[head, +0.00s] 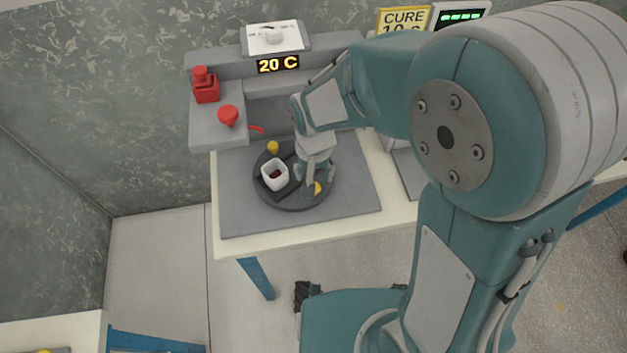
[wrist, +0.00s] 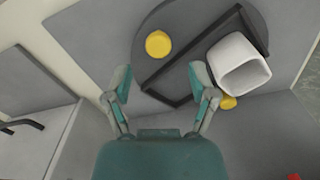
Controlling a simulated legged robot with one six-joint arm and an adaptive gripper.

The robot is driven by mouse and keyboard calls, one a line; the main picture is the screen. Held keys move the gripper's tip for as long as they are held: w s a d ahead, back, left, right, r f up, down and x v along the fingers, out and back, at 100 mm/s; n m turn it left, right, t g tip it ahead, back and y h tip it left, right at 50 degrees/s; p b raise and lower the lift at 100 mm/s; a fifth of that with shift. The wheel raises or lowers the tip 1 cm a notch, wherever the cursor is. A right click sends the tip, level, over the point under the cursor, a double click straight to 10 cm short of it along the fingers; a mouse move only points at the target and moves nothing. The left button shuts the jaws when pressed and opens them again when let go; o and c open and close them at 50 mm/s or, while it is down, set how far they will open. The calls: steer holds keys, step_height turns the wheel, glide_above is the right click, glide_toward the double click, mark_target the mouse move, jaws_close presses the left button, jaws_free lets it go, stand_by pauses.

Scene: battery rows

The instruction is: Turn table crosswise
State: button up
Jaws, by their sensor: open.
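The turntable (head: 287,203) is a dark grey round disc on a grey mat. It bears a raised dark bar or frame (wrist: 178,66), a white square cup (head: 275,176) with something dark red inside, and two yellow knobs. One knob (head: 272,147) is at the back, the other (head: 318,188) at the right front beside my gripper. My gripper (head: 314,178) points down over the right side of the disc. In the wrist view my gripper (wrist: 162,80) is open, with a knob (wrist: 158,44) ahead of the gap and the cup (wrist: 238,65) close by the right finger. I cannot tell whether they touch.
A grey station with a "20 C" display (head: 278,64) and a dial (head: 273,36) stands behind. Red fixtures (head: 206,86) (head: 228,116) sit on its left shelf. A "CURE" sign (head: 404,20) is at back right. The mat's front left (head: 238,215) is clear.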

step_height(320, 180, up, 8)
steer(key=shift+f, duration=0.15)
steer(key=shift+c, duration=0.3)
